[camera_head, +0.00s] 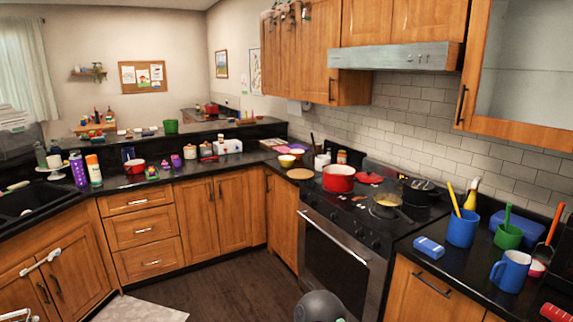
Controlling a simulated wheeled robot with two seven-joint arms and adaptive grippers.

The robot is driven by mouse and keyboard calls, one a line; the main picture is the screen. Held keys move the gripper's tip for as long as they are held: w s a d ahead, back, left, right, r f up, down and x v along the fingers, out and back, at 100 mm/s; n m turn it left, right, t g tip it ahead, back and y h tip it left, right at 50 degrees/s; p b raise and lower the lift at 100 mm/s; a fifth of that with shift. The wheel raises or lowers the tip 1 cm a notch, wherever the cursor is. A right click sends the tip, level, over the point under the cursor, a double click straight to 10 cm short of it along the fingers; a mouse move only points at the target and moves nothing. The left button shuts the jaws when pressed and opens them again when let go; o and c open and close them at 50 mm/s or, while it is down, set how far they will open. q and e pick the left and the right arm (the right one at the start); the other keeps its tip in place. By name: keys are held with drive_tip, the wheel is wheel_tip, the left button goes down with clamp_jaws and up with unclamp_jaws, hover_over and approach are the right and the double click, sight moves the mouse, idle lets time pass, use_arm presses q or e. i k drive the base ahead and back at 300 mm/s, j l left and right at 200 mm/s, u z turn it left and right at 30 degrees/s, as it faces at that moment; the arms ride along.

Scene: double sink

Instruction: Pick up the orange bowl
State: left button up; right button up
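I cannot make out a clearly orange bowl in the head view. A small yellow bowl (287,161) sits on the corner counter, left of the stove, and its colour is the closest to orange. A small red pot or cup (135,167) stands on the left counter. A dark grey rounded part at the bottom centre seems to be my own.
A black stove (362,229) holds a red pot (339,179) and a pan (387,207). Blue mugs and a green cup crowd the right counter. The sink (29,201) is at the left. Open floor (235,288) lies between the cabinets.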

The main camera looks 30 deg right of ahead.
sight(297, 155)
drive_tip(key=i+l+z, duration=0.1)
drive_tip(key=i+z, duration=0.35)
drive_tip(key=i, duration=1.35)
drive_tip(key=i+z, duration=0.2)
drive_tip(key=i, duration=0.3)
drive_tip(key=i+j+z, duration=0.2)
drive_tip(key=i, duration=0.25)
drive_tip(key=i+j+z, duration=0.15)
drive_tip(key=i, duration=0.35)
drive_tip(key=i+j+z, duration=0.2)
drive_tip(key=i+j, duration=0.15)
drive_tip(key=i, duration=0.1)
